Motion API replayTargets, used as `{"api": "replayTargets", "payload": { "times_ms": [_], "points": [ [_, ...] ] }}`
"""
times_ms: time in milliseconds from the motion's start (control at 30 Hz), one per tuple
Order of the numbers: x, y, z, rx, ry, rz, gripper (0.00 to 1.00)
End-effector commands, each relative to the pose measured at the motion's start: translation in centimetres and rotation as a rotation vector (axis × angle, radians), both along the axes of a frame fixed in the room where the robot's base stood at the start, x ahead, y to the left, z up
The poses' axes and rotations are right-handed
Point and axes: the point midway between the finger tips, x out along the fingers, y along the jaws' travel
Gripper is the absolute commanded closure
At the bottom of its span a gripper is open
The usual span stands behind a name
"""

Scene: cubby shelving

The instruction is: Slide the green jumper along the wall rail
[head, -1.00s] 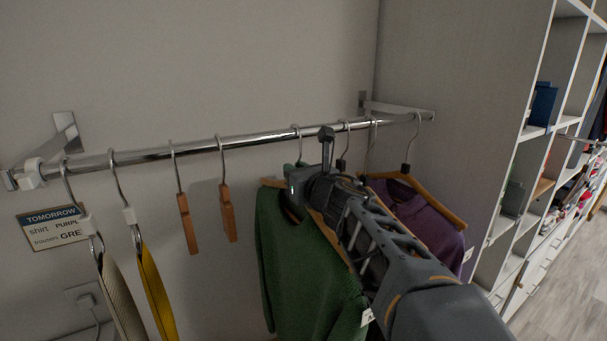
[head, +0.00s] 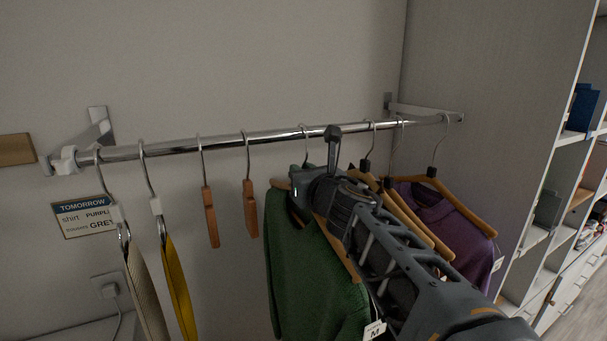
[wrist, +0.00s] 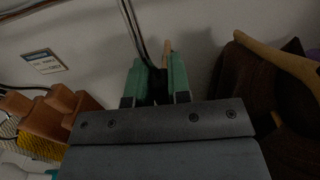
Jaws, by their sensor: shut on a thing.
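The green jumper (head: 305,265) hangs on a wooden hanger from the chrome wall rail (head: 275,136), right of two empty wooden hangers. My gripper, seen in the wrist view (wrist: 158,82), has its two green pads closed around the dark neck of a hanger, with the metal hook rising above. In the head view my wrist and arm cover the fingertips and part of the hanger and the jumper's right side. The hook (head: 306,140) still sits over the rail. A white tag marked M (head: 374,330) hangs at the jumper's lower right.
Several wooden hangers and a purple jumper (head: 440,215) hang to the right. Two empty wooden hangers (head: 250,208) hang to the left, then yellow trousers (head: 178,285) and beige trousers (head: 145,290). A sign (head: 88,217) is on the wall. Cubby shelving (head: 560,190) stands at right.

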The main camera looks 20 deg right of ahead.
Motion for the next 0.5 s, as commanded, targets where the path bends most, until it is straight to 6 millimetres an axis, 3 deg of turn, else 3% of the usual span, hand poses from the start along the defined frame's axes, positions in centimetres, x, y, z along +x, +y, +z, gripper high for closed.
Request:
{"api": "replayTargets", "payload": {
  "times_ms": [233, 267, 500],
  "points": [
    [0.00, 0.05, 0.00, 0.000, 0.000, 0.001, 1.00],
    [0.00, 0.05, 0.00, 0.000, 0.000, 0.001, 0.80],
    [0.01, 0.03, -0.01, 0.000, 0.000, 0.000, 0.57]
  ]
}}
